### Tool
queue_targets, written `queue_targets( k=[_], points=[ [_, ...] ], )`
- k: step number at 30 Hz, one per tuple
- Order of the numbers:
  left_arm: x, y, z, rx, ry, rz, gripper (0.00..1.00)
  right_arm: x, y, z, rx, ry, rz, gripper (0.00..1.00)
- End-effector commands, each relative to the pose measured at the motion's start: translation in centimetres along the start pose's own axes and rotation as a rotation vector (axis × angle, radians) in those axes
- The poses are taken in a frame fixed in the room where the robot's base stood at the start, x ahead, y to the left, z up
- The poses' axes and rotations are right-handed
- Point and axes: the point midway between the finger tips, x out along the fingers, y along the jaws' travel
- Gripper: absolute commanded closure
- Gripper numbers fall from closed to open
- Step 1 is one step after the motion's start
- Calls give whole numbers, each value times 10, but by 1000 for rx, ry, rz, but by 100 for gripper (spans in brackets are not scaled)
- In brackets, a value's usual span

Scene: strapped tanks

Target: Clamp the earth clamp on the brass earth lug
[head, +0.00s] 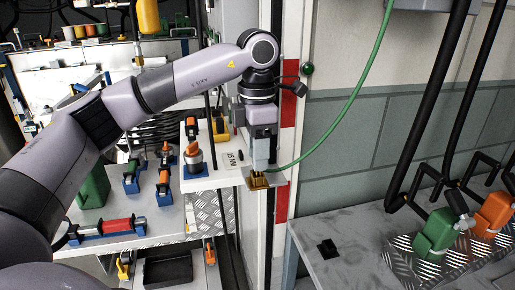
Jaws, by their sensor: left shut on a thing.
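My left gripper (261,163) points down in front of the red and white post, in the middle of the head view. It is shut on the earth clamp, whose body is mostly hidden by the fingers. The green earth cable (345,108) runs from the fingertips in a curve up to the right. A brass-coloured piece (257,182) shows right below the fingertips, at a small pale metal plate. I cannot tell whether this is the brass earth lug or part of the clamp, nor whether the clamp grips the lug. My right gripper is out of view.
A white shelf with a tool and label (232,159) stands close left of the gripper. A bench with several tools (107,227) lies further left. At right, a grey table (345,250) carries green (436,234) and orange (494,214) couplings with thick black hoses.

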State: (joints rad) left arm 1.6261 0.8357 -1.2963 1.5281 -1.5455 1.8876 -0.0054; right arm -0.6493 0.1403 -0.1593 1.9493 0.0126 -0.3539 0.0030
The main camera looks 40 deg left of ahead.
Motion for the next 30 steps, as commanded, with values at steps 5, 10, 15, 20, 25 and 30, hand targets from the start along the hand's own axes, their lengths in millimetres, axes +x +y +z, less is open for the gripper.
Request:
queue_targets(
  k=[5, 10, 15, 20, 25, 30],
  points=[
    [5, 0, 0, 0, -1, 0, 90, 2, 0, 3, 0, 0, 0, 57],
    [9, 0, 0, 0, -1, 0, 90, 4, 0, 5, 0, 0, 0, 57],
    [12, 0, 0, 0, -1, 1, 90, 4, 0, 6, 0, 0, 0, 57],
    [13, 0, 0, 0, 0, 0, 90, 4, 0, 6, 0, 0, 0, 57],
    [13, 0, 0, 0, 1, 0, 32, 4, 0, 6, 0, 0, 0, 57],
    [13, 0, 0, 0, 1, 0, 28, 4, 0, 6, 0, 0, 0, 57]
  ],
)
